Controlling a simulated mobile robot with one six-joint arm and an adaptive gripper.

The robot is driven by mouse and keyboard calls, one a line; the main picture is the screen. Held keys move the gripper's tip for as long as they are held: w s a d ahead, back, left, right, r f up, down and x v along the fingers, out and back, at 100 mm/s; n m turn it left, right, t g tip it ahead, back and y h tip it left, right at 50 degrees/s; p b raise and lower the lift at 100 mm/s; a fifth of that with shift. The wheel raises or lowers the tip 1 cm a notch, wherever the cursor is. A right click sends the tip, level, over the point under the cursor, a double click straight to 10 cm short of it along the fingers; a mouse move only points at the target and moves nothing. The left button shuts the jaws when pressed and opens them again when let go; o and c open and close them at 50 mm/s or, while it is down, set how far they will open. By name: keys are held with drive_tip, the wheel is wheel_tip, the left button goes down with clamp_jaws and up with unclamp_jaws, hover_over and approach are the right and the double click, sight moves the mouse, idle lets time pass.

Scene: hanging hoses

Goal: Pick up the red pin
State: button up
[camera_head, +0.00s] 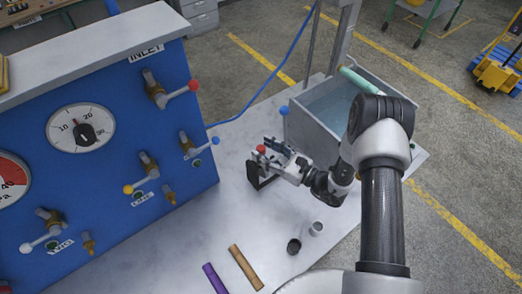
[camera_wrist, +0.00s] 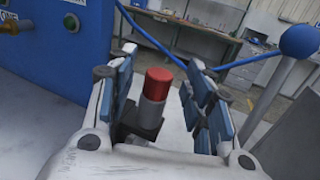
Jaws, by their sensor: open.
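The red pin (camera_wrist: 158,82) has a red cap on a pale metal shank and stands upright on a dark bracket (camera_wrist: 143,125). In the head view the pin shows as a small red tip (camera_head: 261,149) above the black stand (camera_head: 254,173) on the table. My gripper (camera_wrist: 163,100) is open, with one set of blue pads on each side of the pin. In the wrist view there is a gap between the pads and the pin. My gripper also shows in the head view (camera_head: 276,158), reaching in from the right. The pin's lower end is hidden.
A blue panel (camera_head: 95,150) with valves and gauges stands left of my gripper. A grey water tank (camera_head: 318,130) stands behind and right. A purple tube (camera_head: 214,278), a brown tube (camera_head: 245,268) and small cylinders (camera_head: 294,246) occupy the front table. A blue ball-topped lever (camera_wrist: 299,41) is at right.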

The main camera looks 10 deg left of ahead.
drive_tip(key=shift+x, duration=0.9)
clamp_jaws()
